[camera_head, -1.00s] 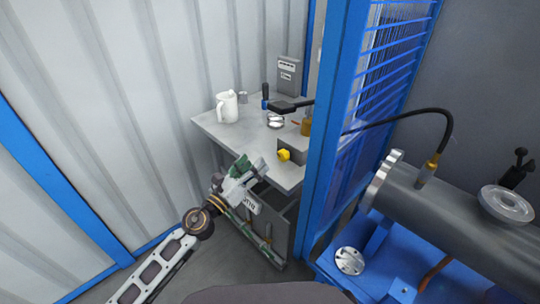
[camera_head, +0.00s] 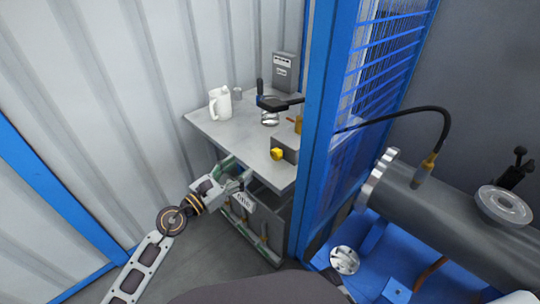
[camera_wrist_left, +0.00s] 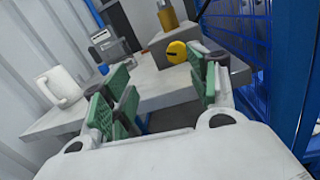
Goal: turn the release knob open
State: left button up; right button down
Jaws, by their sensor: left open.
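The yellow release knob (camera_head: 277,154) sits on the front of a grey box (camera_head: 285,147) at the right front of the grey table. In the left wrist view the knob (camera_wrist_left: 176,52) appears beyond the fingers, a little above and between them. My left gripper (camera_head: 236,171) is in front of the table edge, to the left of and below the knob, and apart from it. In the left wrist view its green-padded fingers (camera_wrist_left: 158,98) are spread wide with nothing between them. My right gripper is not in view.
A blue post (camera_head: 317,130) and mesh guard stand close right of the knob. A grey cabinet (camera_head: 270,225) is below.

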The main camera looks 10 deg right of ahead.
pick_arm(q)
jog(key=shift+s+d+f+m+g, duration=0.5)
jog(key=shift+s+f+m+g, duration=0.25)
jog(key=shift+m, duration=0.25)
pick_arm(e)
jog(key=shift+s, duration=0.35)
pick_arm(q)
jog(key=shift+w+d, duration=0.15)
jog(key=shift+w, duration=0.05)
send_near(274, 156)
jog(key=shift+x, duration=3.25)
jog(key=shift+b+x, duration=0.3)
jog(key=shift+x, duration=1.35)
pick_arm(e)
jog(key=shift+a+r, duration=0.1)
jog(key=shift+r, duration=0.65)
pick_arm(q)
jog(key=shift+r, duration=0.1)
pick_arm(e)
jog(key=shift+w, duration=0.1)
pick_arm(q)
jog(key=c, duration=1)
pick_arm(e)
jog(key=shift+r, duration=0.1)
